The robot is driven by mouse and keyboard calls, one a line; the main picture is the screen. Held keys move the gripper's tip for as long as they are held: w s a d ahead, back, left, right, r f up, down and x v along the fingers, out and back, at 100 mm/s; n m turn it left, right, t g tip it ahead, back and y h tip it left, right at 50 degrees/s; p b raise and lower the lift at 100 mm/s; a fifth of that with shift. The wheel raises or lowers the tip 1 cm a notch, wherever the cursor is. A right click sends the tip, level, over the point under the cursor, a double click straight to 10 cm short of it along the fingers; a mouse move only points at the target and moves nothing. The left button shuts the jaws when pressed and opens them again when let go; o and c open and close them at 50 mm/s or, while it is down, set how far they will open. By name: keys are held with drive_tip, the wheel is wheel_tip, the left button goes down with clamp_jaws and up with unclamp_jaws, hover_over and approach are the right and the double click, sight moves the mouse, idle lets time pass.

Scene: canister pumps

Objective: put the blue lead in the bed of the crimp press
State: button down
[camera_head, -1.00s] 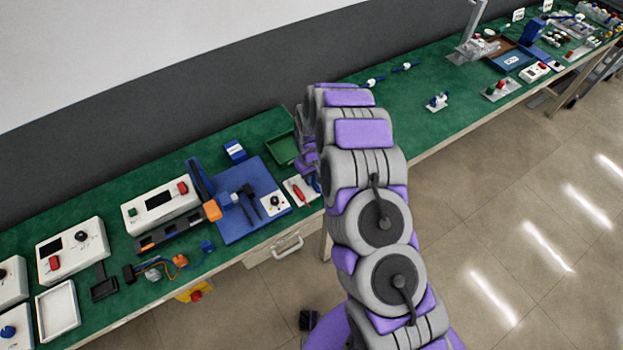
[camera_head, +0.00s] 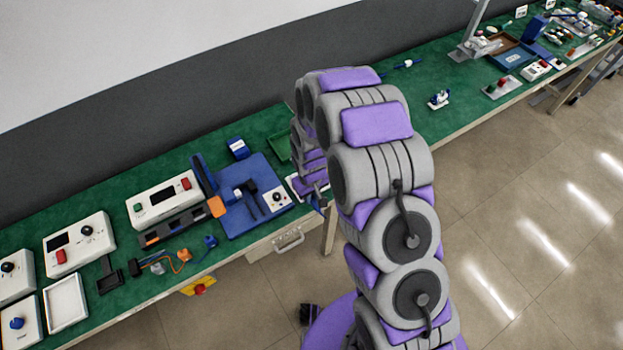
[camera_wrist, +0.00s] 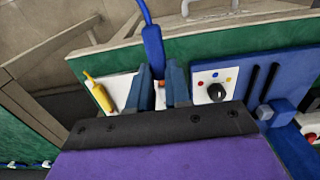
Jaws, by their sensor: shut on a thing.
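The blue lead (camera_wrist: 153,45) is between the two dark blue-grey fingers of my gripper (camera_wrist: 160,88) in the wrist view, its cable running up out of the picture. My gripper is shut on it. The blue-based device that appears to be the crimp press (camera_head: 236,220) is left of my arm in the head view, with a black lever part and a dial panel. In the wrist view its dial panel (camera_wrist: 232,76) is just right of the fingers. Its bed cannot be clearly made out.
A yellow lead (camera_wrist: 98,92) lies on a white plate left of the fingers. White control boxes (camera_head: 160,203), an orange lead (camera_head: 180,262) and an empty white tray (camera_head: 66,303) stand farther left. A blue box (camera_head: 237,149) is behind the press. Green bench top is clear behind the boxes.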

drive_tip(key=shift+s+r, duration=0.2)
drive_tip(key=shift+s, duration=2.5)
drive_tip(key=w+d+r+m, duration=0.3)
drive_tip(key=w+d+r, duration=0.3)
drive_tip(key=d+r, duration=0.2)
drive_tip(key=w+d+r+m+b, duration=0.1)
drive_tip(key=w+d+r+m, duration=0.2)
drive_tip(key=w+d+r, duration=0.3)
wheel_tip(320, 180, up, 6)
drive_tip(key=d, duration=0.2)
drive_tip(key=shift+d+f+m, duration=0.2)
drive_tip(key=shift+d+m, duration=0.15)
drive_tip(key=shift+m, duration=0.05)
drive_tip(key=shift+w, duration=0.1)
